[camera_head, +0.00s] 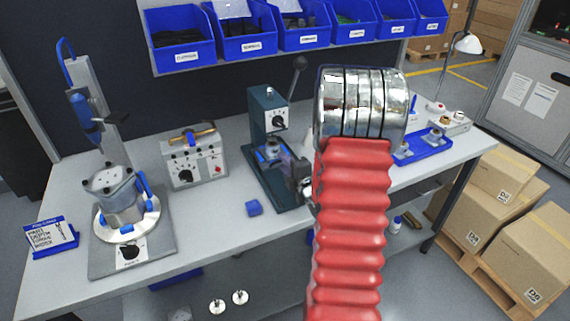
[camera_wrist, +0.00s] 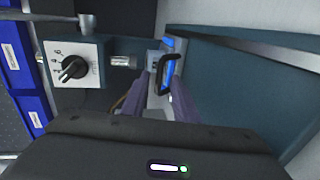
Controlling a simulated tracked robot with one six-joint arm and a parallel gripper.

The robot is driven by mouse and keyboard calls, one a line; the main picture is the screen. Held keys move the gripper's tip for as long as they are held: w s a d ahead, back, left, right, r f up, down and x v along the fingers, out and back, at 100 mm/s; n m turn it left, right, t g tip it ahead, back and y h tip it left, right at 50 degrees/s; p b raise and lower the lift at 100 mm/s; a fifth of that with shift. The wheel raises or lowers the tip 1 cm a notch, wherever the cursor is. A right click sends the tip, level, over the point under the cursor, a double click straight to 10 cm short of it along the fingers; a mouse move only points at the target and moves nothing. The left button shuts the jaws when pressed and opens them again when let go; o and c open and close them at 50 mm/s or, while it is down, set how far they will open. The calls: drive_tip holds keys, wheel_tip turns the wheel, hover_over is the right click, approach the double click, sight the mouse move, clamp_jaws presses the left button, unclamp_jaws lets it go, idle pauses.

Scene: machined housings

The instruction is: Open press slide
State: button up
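The press (camera_head: 268,110) is a dark green machine with a dial and a black-knobbed lever (camera_head: 297,72), standing on a base plate at mid-bench. In the wrist view its dial panel (camera_wrist: 72,68) is at left. A black looped handle (camera_wrist: 167,76), with a blue part behind it, sits in the middle of that view, on the slide area of the press. My gripper (camera_head: 293,172) is at the front right of the press. In the wrist view its two purple-grey fingers (camera_wrist: 166,92) stand apart, with the handle between their tips. No clear grip on it shows. The slide is partly hidden by my gripper.
A grey control box (camera_head: 195,158) and a round fixture (camera_head: 122,205) stand to the left. A blue tray (camera_head: 425,149) is at right. Blue bins (camera_head: 245,45) hang above the bench.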

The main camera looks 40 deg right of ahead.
clamp_jaws()
drive_tip(key=shift+s, duration=0.1)
drive_tip(key=shift+f, duration=0.15)
idle(1.0)
